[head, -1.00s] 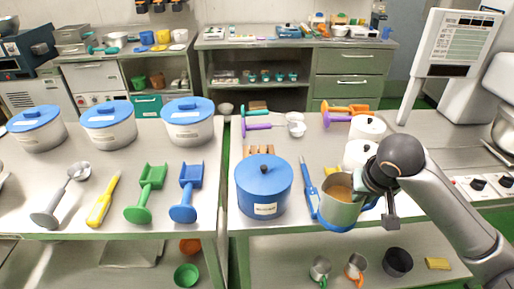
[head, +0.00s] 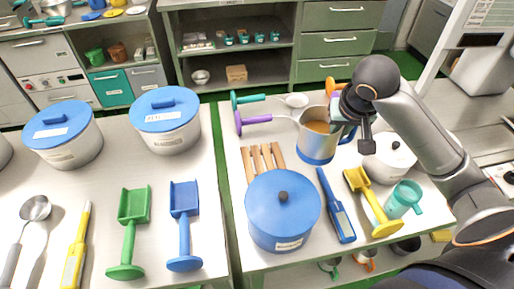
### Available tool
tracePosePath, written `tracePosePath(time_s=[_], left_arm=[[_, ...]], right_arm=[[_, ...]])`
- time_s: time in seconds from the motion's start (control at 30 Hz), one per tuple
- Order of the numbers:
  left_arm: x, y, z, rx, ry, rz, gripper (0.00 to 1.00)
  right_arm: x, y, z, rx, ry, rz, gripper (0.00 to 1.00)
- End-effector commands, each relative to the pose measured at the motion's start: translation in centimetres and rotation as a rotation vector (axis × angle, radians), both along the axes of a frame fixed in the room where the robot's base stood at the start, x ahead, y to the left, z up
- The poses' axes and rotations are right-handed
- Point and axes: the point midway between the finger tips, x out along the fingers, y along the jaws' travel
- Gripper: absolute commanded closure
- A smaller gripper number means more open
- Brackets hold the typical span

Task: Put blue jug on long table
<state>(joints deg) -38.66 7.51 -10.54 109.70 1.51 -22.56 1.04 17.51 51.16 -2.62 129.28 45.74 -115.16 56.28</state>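The blue jug (head: 317,145) is a steel jug with a blue base and an orange-brown content. It is upright over the back part of the right-hand table (head: 228,150). My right gripper (head: 341,110) is at the jug's right side, apparently shut on its handle; the fingertips are partly hidden. I cannot tell whether the jug's base touches the table top. My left gripper is not in view.
Near the jug are a wooden rack (head: 262,157), a purple ladle (head: 255,121), a white pot (head: 388,160), a blue-lidded pot (head: 283,212), a blue thermometer-like tool (head: 337,208), a yellow scoop (head: 372,202) and a teal cup (head: 403,199). Left table (head: 150,240) holds scoops and pots.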

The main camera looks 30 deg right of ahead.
Motion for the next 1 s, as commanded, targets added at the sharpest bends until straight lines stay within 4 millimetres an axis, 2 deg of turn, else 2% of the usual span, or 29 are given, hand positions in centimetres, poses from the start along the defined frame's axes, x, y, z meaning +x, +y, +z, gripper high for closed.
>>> tracePosePath(time_s=[0.17, 0.4, 0.5, 0.7, 1.0], left_arm=[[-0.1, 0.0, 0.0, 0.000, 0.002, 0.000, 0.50], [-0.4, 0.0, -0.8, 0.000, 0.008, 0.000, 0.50], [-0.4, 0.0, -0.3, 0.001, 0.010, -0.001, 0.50], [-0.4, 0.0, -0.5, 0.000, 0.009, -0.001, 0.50], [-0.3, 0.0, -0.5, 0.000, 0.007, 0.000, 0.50]], right_arm=[[1.6, 1.0, -0.6, 0.005, -0.006, 0.001, 1.00], [6.2, 4.0, -3.1, 0.005, -0.007, 0.003, 1.00], [8.1, 5.2, -3.9, 0.002, -0.004, 0.002, 1.00], [10.3, 6.5, -7.6, 0.000, -0.002, -0.001, 1.00], [11.8, 7.5, -9.7, 0.001, -0.005, -0.001, 1.00]])
